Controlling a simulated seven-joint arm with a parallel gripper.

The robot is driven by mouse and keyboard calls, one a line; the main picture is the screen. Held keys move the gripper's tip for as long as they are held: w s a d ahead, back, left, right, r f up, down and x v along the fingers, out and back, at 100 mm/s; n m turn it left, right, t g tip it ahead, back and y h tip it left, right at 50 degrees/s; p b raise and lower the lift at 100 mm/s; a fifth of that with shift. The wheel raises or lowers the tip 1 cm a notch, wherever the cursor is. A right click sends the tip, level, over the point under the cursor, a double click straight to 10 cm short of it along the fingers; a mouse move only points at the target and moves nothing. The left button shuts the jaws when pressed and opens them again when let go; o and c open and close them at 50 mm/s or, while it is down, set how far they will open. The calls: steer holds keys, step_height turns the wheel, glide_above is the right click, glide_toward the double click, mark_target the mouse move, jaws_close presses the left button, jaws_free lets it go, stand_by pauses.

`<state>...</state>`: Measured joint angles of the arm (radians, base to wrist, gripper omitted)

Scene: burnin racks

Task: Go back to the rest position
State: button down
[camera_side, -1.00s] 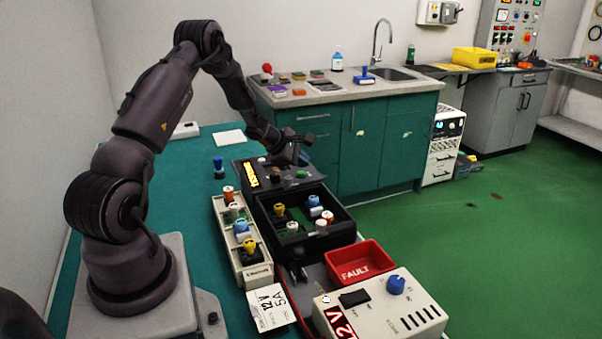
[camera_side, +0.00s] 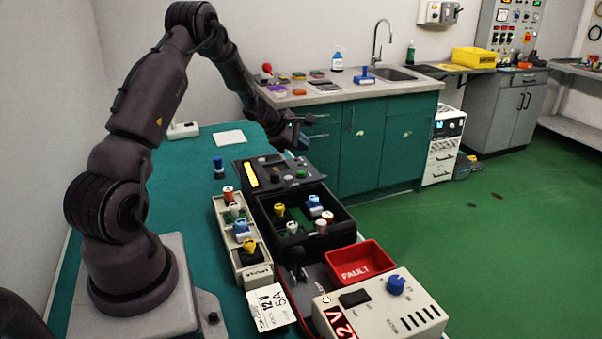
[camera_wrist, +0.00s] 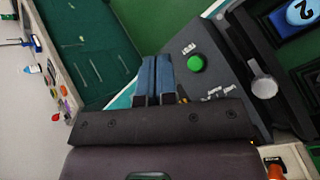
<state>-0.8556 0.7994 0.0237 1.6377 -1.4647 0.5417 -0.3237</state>
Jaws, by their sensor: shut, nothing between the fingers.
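My gripper (camera_side: 302,143) is in the air above the far end of the black burn-in rack, near its control panel (camera_side: 275,172). In the wrist view the two blue fingers (camera_wrist: 155,76) lie side by side, shut and empty. A green button (camera_wrist: 195,63) and a grey knob (camera_wrist: 264,87) on the panel show beyond and to the right of the fingers. The fingers look apart from the panel in the side view.
The rack (camera_side: 345,218) holds several colored knob-like parts. A cream tray (camera_side: 256,273) with similar parts stands left of it. A red FAULT bin (camera_side: 384,268) and a 12 V supply (camera_side: 417,312) are in front. Green cabinets (camera_side: 375,150) stand behind my gripper.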

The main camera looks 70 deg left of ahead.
steer(key=shift+d+m, duration=0.15)
steer(key=shift+m, duration=0.15)
steer(key=s+d+r+m+g+h, duration=0.1)
steer(key=s+d+r+m+g, duration=0.15)
steer(key=d+m, duration=0.35)
steer(key=s+d+r+m+g+h, duration=0.1)
steer(key=s+d+r+m+h, duration=0.2)
steer(key=d, duration=0.4)
steer(key=s+d+r+m+g, duration=0.2)
steer(key=d+r+m, duration=0.1)
steer(key=d+m, duration=0.3)
steer(key=s+d+r+m+t+y, duration=0.1)
steer(key=s+d+r+m, duration=0.4)
steer(key=s+d+m, duration=0.1)
steer(key=s+d+r+m+t+y, duration=0.1)
steer(key=s+d+r+m+y, duration=0.1)
steer(key=s+d+r+m, duration=0.4)
steer(key=s+d, duration=0.2)
steer(key=d, duration=0.2)
steer(key=shift+d+r+m, duration=0.15)
steer(key=shift+r+m, duration=0.15)
stand_by(3.9)
